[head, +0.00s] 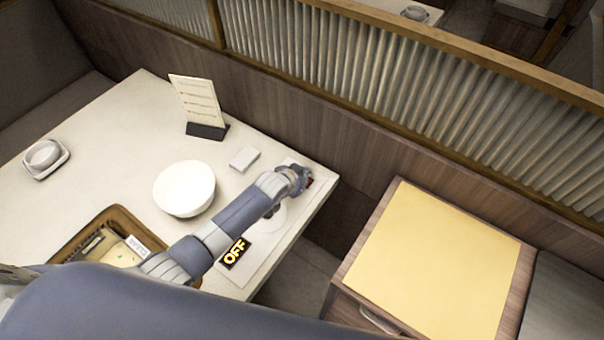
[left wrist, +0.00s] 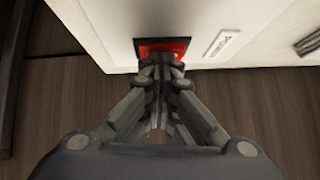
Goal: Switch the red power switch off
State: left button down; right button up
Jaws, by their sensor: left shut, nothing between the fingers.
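The red power switch (left wrist: 172,46) sits in a dark frame on a white panel (left wrist: 95,30) in the left wrist view. My left gripper (left wrist: 160,68) is shut and empty, with its fingertips at the switch and covering part of it. I cannot tell whether they touch it. In the head view my left gripper (head: 299,178) is at the right edge of the table, and only a bit of red (head: 310,182) shows beside it. A black sign with yellow letters "OFF" (head: 235,253) is on the white panel near my forearm. My right gripper is not in view.
A white bowl (head: 184,188), a small white box (head: 244,158) and a menu stand (head: 206,130) are on the white table (head: 110,160) left of my arm. A brown tray (head: 72,247) lies nearer. A yellow-topped cabinet (head: 430,262) stands right, across a gap.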

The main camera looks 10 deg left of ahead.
pick_arm(q)
jog(key=shift+w+r+p, duration=0.1)
jog(key=shift+r+p, duration=0.4)
jog(key=shift+r, duration=0.05)
jog(key=r+p, duration=0.1)
jog(key=r, duration=0.1)
jog(key=r+p, duration=0.1)
jog(key=p, duration=0.1)
jog(key=shift+d+r, duration=0.2)
jog(key=shift+r, duration=0.15)
jog(key=shift+s, duration=0.7)
jog(key=b+v, duration=0.1)
jog(key=v, duration=0.7)
jog(key=shift+s+a+r, duration=0.2)
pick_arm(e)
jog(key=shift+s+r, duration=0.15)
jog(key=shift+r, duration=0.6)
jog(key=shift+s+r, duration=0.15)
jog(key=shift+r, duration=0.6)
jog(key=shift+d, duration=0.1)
